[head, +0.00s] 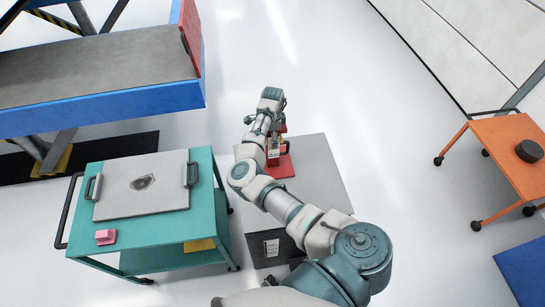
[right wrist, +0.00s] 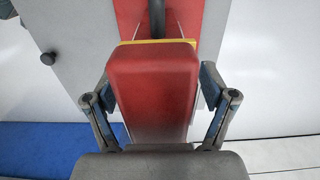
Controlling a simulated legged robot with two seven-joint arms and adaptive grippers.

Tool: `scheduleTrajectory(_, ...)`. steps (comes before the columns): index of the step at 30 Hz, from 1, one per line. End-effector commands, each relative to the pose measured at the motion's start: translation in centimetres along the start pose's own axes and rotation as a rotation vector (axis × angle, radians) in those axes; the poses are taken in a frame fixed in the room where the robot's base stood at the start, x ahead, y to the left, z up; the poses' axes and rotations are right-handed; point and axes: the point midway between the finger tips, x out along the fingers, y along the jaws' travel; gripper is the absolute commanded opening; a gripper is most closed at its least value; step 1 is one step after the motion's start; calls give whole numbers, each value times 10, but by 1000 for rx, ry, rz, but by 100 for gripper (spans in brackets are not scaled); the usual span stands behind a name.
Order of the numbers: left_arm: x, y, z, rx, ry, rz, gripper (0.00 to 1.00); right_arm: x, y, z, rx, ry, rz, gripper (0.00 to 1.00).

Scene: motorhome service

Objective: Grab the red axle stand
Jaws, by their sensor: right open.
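The red axle stand (head: 280,167) is on a grey-topped block in the head view, partly hidden behind my right arm. In the right wrist view, a red padded-looking part of the stand (right wrist: 155,88) fills the middle, with a yellow strip at its far edge and a red base beyond. My right gripper (right wrist: 157,95) is open, with one finger on each side of this red part. A gap shows beside the left finger; contact on the right is unclear. My left gripper is in neither view.
The grey-topped block (head: 318,180) bears the stand. A teal cart (head: 150,240) with a grey panel and a pink block stands on the left. A blue-edged lift platform (head: 100,70) is at upper left. An orange cart (head: 510,150) is on the right. White floor lies between.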

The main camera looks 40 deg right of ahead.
Motion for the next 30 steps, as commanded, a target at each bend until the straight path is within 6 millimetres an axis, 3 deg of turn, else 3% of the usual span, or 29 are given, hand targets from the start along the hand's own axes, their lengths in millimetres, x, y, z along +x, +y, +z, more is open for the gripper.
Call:
scheduleTrajectory(7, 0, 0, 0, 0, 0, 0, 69, 3, 0, 0, 1, 0, 0, 83)
scheduleTrajectory(8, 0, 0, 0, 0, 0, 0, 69, 3, 0, 0, 0, 0, 0, 78)
scheduleTrajectory(15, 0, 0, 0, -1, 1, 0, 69, 3, 0, 0, 0, 0, 0, 18)
scheduleTrajectory(18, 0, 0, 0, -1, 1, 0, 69, 3, 0, 0, 0, 0, 0, 0)
scheduleTrajectory(30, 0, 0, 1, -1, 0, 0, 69, -2, -1, 0, 1, 0, -5, 0)
